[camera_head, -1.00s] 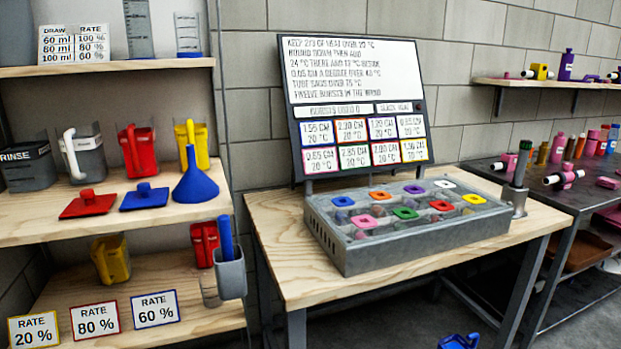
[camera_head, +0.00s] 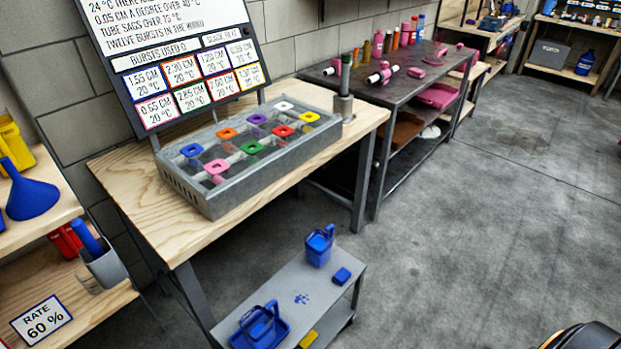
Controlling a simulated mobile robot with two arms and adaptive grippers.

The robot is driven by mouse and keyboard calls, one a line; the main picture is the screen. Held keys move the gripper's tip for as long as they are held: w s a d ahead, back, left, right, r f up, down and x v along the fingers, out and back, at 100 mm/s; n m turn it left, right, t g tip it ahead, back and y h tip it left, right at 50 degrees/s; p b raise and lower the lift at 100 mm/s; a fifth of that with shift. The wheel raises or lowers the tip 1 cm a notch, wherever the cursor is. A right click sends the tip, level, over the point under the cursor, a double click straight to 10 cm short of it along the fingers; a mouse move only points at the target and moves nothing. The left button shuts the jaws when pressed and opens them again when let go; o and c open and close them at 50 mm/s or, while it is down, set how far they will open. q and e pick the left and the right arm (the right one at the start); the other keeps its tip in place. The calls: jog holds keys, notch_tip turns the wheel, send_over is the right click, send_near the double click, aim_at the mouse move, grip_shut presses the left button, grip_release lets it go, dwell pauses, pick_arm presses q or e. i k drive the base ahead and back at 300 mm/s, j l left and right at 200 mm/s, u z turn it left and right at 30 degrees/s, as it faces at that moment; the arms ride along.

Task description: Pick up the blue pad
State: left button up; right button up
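A small flat blue block (camera_head: 342,276), which looks like the blue pad, lies on the low grey cart (camera_head: 290,290) at the bottom centre. It sits just right of a blue bucket-like container (camera_head: 319,246). A blue tray with a handled blue item (camera_head: 261,325) is at the cart's front left. Neither of my grippers is in view.
The wooden table (camera_head: 150,205) with a grey box of coloured square rings (camera_head: 250,165) stands behind the cart. A shelf with a blue funnel (camera_head: 32,195) is at left. A dark bench (camera_head: 400,85) stands behind. The grey floor (camera_head: 470,230) at right is open.

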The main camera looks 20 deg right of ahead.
aim_at(343, 277)
jog(key=z, duration=1.05)
